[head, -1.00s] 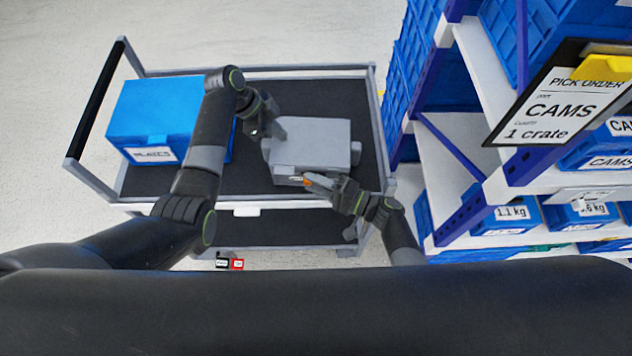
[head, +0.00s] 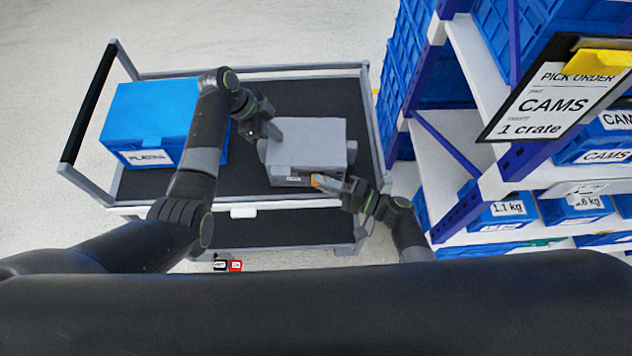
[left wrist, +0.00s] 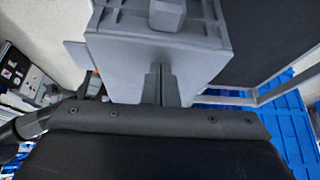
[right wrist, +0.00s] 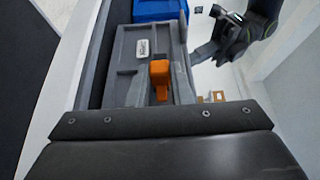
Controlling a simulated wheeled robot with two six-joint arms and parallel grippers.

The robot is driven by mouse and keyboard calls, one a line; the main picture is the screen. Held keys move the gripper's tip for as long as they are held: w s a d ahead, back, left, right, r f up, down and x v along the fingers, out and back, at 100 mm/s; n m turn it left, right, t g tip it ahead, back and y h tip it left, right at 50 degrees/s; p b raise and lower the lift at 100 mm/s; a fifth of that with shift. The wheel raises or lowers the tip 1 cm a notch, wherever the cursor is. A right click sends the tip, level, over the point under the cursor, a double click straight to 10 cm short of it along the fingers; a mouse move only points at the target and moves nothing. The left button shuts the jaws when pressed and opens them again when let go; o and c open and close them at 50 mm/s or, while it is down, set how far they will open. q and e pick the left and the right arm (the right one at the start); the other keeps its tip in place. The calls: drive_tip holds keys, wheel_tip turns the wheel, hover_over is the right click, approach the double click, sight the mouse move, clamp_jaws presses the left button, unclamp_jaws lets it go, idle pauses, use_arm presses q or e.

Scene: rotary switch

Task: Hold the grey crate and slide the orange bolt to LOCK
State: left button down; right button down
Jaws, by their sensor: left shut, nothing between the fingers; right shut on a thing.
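The grey crate (head: 312,135) sits on the trolley's dark deck; its lid and side fill the left wrist view (left wrist: 130,60). The orange bolt (head: 318,179) is on its front face, right of a small white label. It also shows in the right wrist view (right wrist: 159,72). My right gripper (head: 332,185) is shut on the orange bolt; its fingertips are partly hidden in the right wrist view. My left gripper (head: 273,131) is shut and empty, its fingers against or very close to the crate's left side. I cannot read any LOCK mark.
A blue crate (head: 165,105) stands left on the trolley (head: 250,70). Shelving with blue crates (head: 500,210) and a pick order sign (head: 555,95) is close on the right. Dark deck behind the grey crate is free.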

use_arm(q)
drive_tip(key=shift+s+a+f, duration=0.15)
drive_tip(key=shift+a+f, duration=0.1)
drive_tip(key=shift+f, duration=0.1)
drive_tip(key=shift+d, duration=0.1)
use_arm(e)
drive_tip(key=c, duration=1.3)
unclamp_jaws()
drive_tip(key=shift+d, duration=0.1)
drive_tip(key=shift+s+d, duration=0.1)
use_arm(q)
drive_tip(key=shift+r, duration=0.1)
use_arm(e)
drive_tip(key=v, duration=1.2)
drive_tip(key=shift+r, duration=0.1)
use_arm(q)
drive_tip(key=r+p, duration=0.2)
drive_tip(key=shift+w+r+p, duration=0.25)
drive_tip(key=shift+r+p, duration=0.05)
wheel_tip(320, 180, up, 4)
drive_tip(key=p, duration=0.3)
drive_tip(key=shift+f, duration=0.1)
use_arm(e)
wheel_tip(320, 180, up, 6)
drive_tip(key=shift+f, duration=0.2)
